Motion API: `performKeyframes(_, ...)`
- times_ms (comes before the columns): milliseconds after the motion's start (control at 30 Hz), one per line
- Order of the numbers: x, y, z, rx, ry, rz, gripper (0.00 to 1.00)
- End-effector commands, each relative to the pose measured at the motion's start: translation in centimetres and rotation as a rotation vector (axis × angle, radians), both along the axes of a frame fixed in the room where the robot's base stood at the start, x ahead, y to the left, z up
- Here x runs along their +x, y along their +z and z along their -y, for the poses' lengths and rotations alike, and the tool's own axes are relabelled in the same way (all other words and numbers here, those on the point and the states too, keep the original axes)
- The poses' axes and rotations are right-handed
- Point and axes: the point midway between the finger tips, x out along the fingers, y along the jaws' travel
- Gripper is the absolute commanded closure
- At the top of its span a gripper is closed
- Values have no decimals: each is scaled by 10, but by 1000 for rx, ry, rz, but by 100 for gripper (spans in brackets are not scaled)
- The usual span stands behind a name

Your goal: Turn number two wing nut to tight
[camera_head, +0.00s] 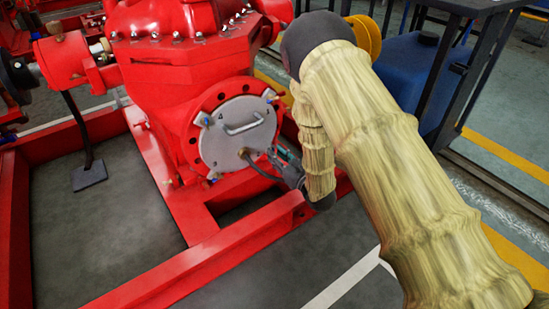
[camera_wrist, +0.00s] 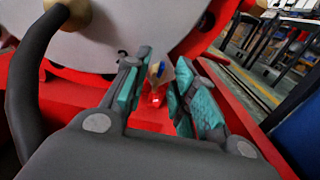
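The grey round cover plate (camera_head: 232,140) with a bar handle is mounted on the red pump housing. Wing nuts show around its rim at upper left (camera_head: 206,122), upper right (camera_head: 270,99) and lower left (camera_head: 212,177). My gripper (camera_head: 280,158) is at the plate's lower right edge and hides that part of the rim. I cannot tell whether the fingers touch the nut.
A brass fitting with a black hose (camera_wrist: 38,55) is close to the left of my gripper. The red base frame (camera_head: 205,262) runs below the housing. A blue tank (camera_head: 410,70) stands behind my arm. Bare floor (camera_head: 105,225) shows inside the frame.

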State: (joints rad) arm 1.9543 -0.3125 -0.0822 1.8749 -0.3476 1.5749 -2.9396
Motion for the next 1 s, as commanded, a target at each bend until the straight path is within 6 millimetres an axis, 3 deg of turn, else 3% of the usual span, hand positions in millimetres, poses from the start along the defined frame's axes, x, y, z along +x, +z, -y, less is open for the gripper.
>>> performKeyframes(200,11,-1,-8,1,0,-1,74)
performKeyframes(500,12,0,-9,0,0,-1,74)
performKeyframes(667,12,0,-9,0,0,-1,100)
performKeyframes(1000,11,2,-9,25,2,-19,100)
